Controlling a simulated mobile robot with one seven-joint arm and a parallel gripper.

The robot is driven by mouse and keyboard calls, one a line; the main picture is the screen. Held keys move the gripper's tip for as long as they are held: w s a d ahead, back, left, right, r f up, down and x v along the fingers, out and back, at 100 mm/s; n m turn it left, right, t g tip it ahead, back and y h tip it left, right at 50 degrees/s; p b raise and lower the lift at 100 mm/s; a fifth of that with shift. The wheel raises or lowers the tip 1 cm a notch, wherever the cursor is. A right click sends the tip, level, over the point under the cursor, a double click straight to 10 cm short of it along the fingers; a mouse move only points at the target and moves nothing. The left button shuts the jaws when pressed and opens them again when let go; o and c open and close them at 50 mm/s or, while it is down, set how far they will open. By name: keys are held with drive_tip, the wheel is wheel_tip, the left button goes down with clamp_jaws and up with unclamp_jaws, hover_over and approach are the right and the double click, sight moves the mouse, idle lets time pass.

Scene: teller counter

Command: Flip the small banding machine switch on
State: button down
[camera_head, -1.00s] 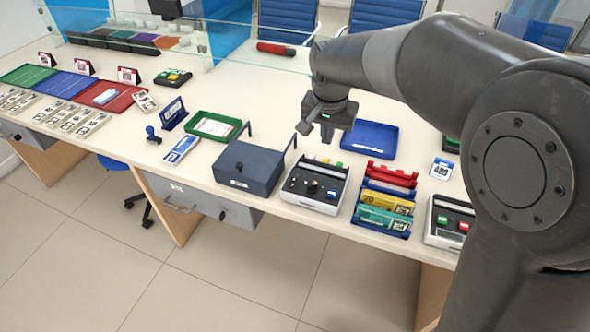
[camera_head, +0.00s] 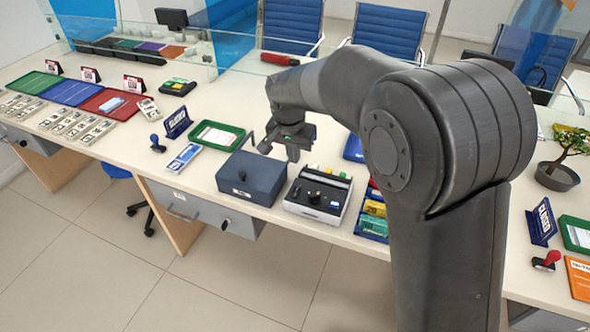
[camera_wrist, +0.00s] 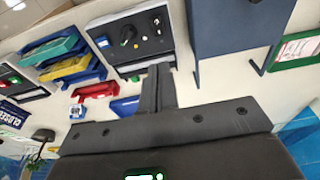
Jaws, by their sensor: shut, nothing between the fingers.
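A grey-white machine with a black top, knobs and small coloured parts (camera_head: 317,194) stands on the counter right of a dark blue box; I take it for a banding machine, but cannot be sure. It also shows in the wrist view (camera_wrist: 112,52). A second machine with red and green buttons (camera_wrist: 12,82) shows at the wrist view's left edge; my arm hides it in the head view. My gripper (camera_head: 293,156) is shut and empty, above the counter behind the blue box and the first machine. Its fingers (camera_wrist: 157,80) also show in the wrist view. I cannot make out the switch position.
The dark blue box (camera_head: 252,177) has two upright posts at its back. A green tray (camera_head: 217,135) lies behind its left side. Stacked coloured trays (camera_head: 373,222) stand right of the machine, partly behind my arm. A potted plant (camera_head: 558,175) stands at the right.

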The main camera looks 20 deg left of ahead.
sight(297, 189)
drive_tip(key=f, duration=0.4)
drive_tip(key=w+f, duration=0.1)
drive_tip(key=f, duration=0.3)
drive_tip(key=w+f, duration=0.1)
drive_tip(key=f, duration=0.4)
drive_tip(key=shift+w+f+g, duration=0.25)
drive_tip(key=shift+g, duration=0.05)
drive_tip(key=shift+s, duration=0.25)
drive_tip(key=shift+s+r, duration=0.1)
drive_tip(key=shift+s, duration=0.6)
drive_tip(key=shift+r, duration=0.1)
